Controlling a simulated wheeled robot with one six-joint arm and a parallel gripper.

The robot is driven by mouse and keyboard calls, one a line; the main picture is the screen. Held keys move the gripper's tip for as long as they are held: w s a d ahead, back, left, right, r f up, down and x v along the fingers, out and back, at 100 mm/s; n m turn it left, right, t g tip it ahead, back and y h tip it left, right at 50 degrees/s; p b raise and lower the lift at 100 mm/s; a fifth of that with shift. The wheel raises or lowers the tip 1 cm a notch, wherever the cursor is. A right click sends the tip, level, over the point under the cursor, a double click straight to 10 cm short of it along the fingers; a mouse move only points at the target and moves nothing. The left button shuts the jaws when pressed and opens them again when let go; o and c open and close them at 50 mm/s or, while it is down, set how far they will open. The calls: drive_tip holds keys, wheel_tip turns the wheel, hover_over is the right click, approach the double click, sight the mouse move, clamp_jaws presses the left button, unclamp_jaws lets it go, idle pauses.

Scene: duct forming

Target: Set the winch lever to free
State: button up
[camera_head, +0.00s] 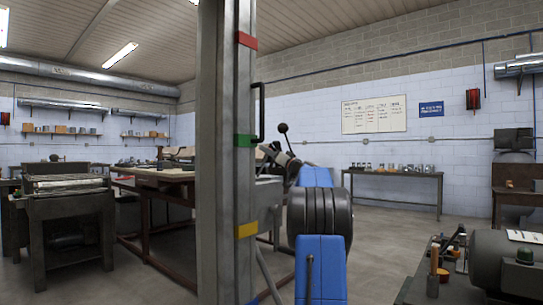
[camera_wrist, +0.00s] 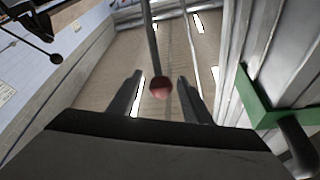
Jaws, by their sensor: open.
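A rod with a dark red ball knob (camera_wrist: 161,88) shows in the wrist view. The knob appears between the two fingers of my gripper (camera_wrist: 160,79), which stand apart with gaps on both sides. I cannot tell how deep the knob sits between them. In the head view my gripper (camera_head: 271,153) is beside the grey post, partly hidden by it and by my arm. A lever with a dark ball knob (camera_head: 283,128) rises just above it. No label shows which lever setting is free.
The grey metal post (camera_head: 217,200) carries a red band (camera_head: 247,40), a green band (camera_head: 246,141), a yellow band (camera_head: 247,229) and a black handle (camera_head: 261,112). In the wrist view the green band (camera_wrist: 255,100) is close on the right. A bench (camera_head: 395,174) stands behind.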

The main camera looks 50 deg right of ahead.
drive_tip(key=v, duration=1.7)
drive_tip(key=shift+s, duration=0.15)
drive_tip(key=shift+s+f, duration=0.1)
